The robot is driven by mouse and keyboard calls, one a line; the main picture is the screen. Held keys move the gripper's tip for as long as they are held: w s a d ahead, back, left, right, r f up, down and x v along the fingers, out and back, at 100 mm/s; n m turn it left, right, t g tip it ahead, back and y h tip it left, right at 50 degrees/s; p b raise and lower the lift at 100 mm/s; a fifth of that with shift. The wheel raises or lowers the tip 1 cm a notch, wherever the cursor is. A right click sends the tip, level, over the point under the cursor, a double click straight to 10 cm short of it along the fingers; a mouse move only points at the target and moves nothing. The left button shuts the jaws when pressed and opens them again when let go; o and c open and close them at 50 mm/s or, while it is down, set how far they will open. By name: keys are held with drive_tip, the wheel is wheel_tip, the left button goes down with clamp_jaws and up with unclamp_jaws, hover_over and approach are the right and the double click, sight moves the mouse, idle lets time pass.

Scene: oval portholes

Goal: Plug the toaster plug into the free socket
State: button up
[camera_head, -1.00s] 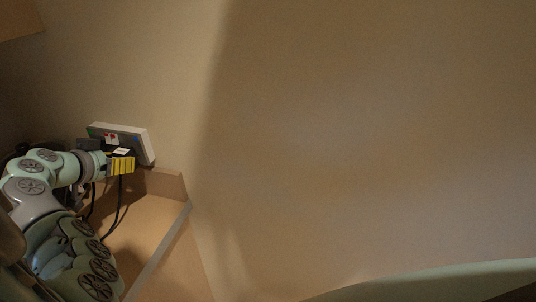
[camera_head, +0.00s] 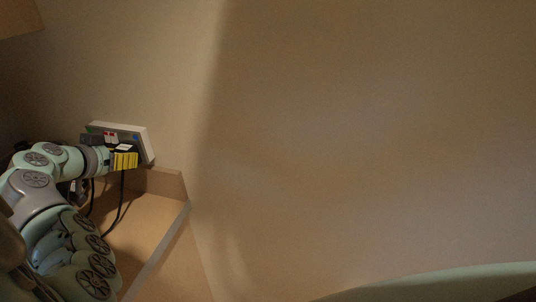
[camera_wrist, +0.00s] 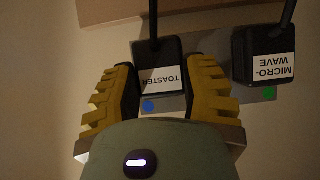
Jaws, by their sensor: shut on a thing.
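The toaster plug (camera_wrist: 160,62) is a black block with a white TOASTER label, upside down in the wrist view. A black cord leaves its far end. My gripper (camera_wrist: 161,78) is shut on it, with one yellow-padded finger on each side. In the head view my gripper (camera_head: 125,160) is at the front of the socket panel (camera_head: 147,141). The panel also shows in the wrist view (camera_wrist: 215,92), with a blue dot beside the toaster plug. The socket behind the plug is hidden, and I cannot tell whether its pins are in.
The black microwave plug (camera_wrist: 262,58) is at the panel, to the right in the wrist view, by a green dot. Black cords (camera_head: 122,195) hang over a wooden ledge (camera_head: 150,215) below the panel. The wall to the right is bare.

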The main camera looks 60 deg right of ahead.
drive_tip(key=o, duration=1.3)
drive_tip(key=shift+d, duration=0.2)
drive_tip(key=shift+c, duration=0.2)
drive_tip(key=v, duration=1.2)
